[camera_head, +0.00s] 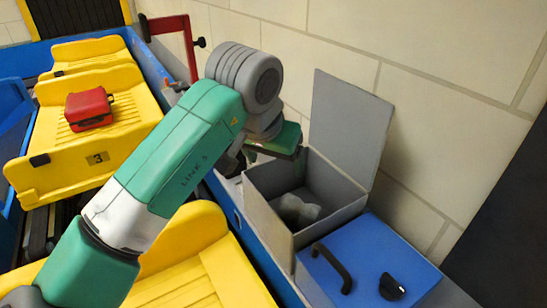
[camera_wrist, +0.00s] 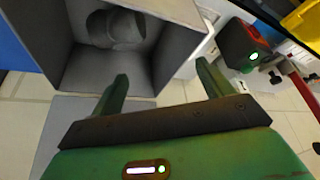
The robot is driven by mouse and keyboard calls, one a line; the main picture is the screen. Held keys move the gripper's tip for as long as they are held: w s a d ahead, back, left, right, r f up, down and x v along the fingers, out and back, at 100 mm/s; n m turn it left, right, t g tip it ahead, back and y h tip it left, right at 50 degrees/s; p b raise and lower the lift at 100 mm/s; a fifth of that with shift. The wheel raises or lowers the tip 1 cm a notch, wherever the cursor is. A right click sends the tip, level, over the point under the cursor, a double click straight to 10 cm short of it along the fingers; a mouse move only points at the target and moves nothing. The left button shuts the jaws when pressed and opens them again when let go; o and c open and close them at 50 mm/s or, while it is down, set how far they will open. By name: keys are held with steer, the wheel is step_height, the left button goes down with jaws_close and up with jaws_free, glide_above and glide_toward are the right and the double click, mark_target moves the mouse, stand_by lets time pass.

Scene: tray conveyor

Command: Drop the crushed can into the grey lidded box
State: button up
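The grey lidded box (camera_head: 327,218) stands right of the conveyor with its lid (camera_head: 345,125) raised against the wall. A pale grey, crumpled-looking lump (camera_head: 298,209), seemingly the crushed can, lies inside on the floor of the box. In the wrist view the lump (camera_wrist: 116,28) shows deep in the box (camera_wrist: 105,72). My gripper (camera_wrist: 162,68) has its two green fingers spread, with nothing between them. It is above the box's back left side, near the rim; in the head view its fingertips are hidden.
A blue cabinet (camera_head: 372,262) with a black handle and knob stands beside the box at front right. Yellow trays (camera_head: 125,158) fill the conveyor at left; one carries a red case (camera_head: 89,109). A red bracket (camera_head: 172,24) rises behind. The wall is close behind the lid.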

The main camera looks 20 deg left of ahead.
steer(key=shift+r, duration=0.1)
steer(key=v, duration=0.7)
steer(key=shift+s+r, duration=0.25)
steer(key=shift+r, duration=0.05)
